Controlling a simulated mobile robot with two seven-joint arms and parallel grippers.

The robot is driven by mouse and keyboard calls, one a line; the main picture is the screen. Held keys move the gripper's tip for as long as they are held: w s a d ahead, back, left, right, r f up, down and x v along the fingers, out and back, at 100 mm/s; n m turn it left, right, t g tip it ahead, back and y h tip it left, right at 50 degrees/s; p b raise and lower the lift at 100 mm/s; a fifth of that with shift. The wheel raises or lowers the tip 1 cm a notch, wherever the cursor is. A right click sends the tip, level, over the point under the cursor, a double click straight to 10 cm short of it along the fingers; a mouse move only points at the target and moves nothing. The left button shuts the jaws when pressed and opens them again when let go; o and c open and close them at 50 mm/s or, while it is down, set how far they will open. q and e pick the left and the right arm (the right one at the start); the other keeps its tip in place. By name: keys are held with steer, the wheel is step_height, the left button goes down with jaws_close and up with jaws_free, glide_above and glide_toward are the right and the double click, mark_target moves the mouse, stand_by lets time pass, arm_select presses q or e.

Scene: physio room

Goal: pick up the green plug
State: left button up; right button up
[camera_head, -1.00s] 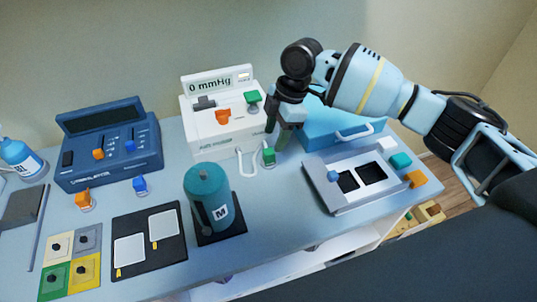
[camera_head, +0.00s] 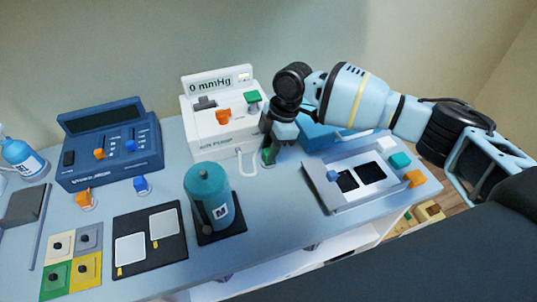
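The green plug (camera_head: 268,158) stands on the table in front of the white pressure unit, at the end of a white looped lead. My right gripper (camera_head: 270,147) points down with its fingertips at the plug and hides much of it. Whether the fingers are closed on the plug or only beside it is not clear. Another green piece (camera_head: 253,97) sits on top of the white unit (camera_head: 226,133), beside an orange one. My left gripper is not in view.
A teal bottle (camera_head: 207,192) on a dark mat stands front left of my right gripper. A blue case (camera_head: 318,138) and a grey tray (camera_head: 340,200) lie to the right. A dark blue device (camera_head: 85,170) and orange and blue plugs are at the left.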

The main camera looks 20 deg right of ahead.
mark_target(265, 152)
steer(key=shift+c, duration=0.7)
steer(key=shift+r, duration=0.1)
